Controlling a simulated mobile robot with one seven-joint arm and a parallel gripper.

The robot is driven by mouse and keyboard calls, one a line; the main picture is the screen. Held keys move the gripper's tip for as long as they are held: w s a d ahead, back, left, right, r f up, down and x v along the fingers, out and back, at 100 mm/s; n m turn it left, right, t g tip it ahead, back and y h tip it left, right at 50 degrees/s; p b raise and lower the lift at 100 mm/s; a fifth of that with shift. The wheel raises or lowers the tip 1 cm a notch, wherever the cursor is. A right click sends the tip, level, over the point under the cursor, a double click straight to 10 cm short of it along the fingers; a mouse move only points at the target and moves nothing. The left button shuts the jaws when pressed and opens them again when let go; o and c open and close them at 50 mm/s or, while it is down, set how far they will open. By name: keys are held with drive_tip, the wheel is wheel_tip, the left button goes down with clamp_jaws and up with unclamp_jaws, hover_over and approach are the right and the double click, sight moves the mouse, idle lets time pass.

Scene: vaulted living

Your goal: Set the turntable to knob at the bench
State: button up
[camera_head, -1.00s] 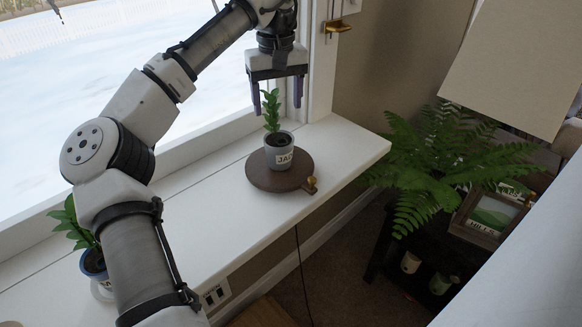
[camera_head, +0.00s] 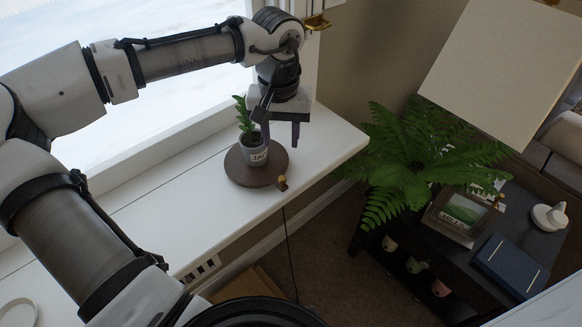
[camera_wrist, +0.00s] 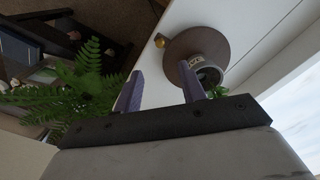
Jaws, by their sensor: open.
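A round dark brown turntable (camera_head: 240,176) sits on the white window bench, and it also shows in the wrist view (camera_wrist: 221,40). A small brass knob (camera_head: 282,182) stands at its right front rim; in the wrist view the knob (camera_wrist: 159,40) is at the disc's left edge. A grey labelled pot (camera_head: 256,156) with a green plant stands on the turntable. My gripper (camera_head: 280,138) is open and empty, with its fingers pointing down beside the plant, above the right back of the turntable. One finger is partly hidden in the head view.
The white bench (camera_head: 318,150) is clear to the right of the turntable. A large fern (camera_head: 405,160) and a dark side table (camera_head: 520,215) with a picture frame (camera_head: 462,212) stand at the right. A beige lampshade (camera_head: 500,75) hangs over them. The window is behind.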

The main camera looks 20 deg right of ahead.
sight(282, 178)
wheel_tip(282, 178, down, 12)
drive_tip(key=shift+f+p, duration=0.15)
drive_tip(key=shift+p, duration=0.55)
clamp_jaws()
